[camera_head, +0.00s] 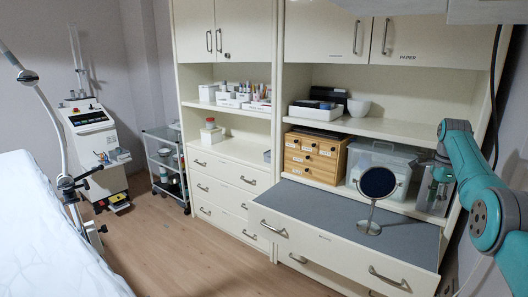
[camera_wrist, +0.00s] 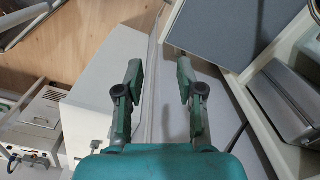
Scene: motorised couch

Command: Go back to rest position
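My arm is teal and enters the camera_head view from the right edge. My gripper (camera_head: 424,162) is partly seen there, raised in front of the cabinet's right side, near a clear plastic case and a metallic box. In the camera_wrist view my gripper (camera_wrist: 159,76) has its two dark green fingers spread apart, with nothing between them. A pale panel edge and the floor show behind the fingers.
A round mirror (camera_head: 377,184) stands on the grey pull-out surface (camera_head: 315,213). A wooden drawer box (camera_head: 313,158), clear plastic case (camera_head: 389,155) and metallic box (camera_head: 434,194) sit behind. A white bed (camera_head: 45,235), trolley (camera_head: 167,168) and machine (camera_head: 95,140) stand left; floor between is clear.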

